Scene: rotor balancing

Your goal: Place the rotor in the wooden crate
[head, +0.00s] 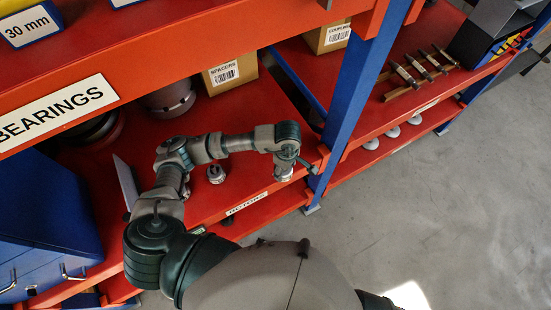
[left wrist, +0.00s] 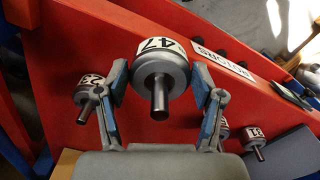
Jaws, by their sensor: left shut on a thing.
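My left gripper (left wrist: 160,92) has its two blue-padded fingers on either side of a grey metal rotor (left wrist: 160,66) with a white band marked 47 and a thin shaft. It is shut on this rotor. In the head view my left gripper (head: 285,163) points down over the front of the red shelf labelled ROTORS, with the rotor small and partly hidden at its tip. Another rotor (head: 216,174) stands on that shelf to the left. The left wrist view also shows rotors marked 23 (left wrist: 87,92) and 31 (left wrist: 256,136). I see no wooden crate for certain. My right gripper is out of view.
A blue rack post (head: 352,90) stands right of my left gripper. A SPACERS box (head: 230,74) sits farther back on the shelf. A red upper shelf (head: 180,45) overhangs at upper left. Blue drawers (head: 40,235) are at lower left. Grey floor (head: 430,200) is open at right.

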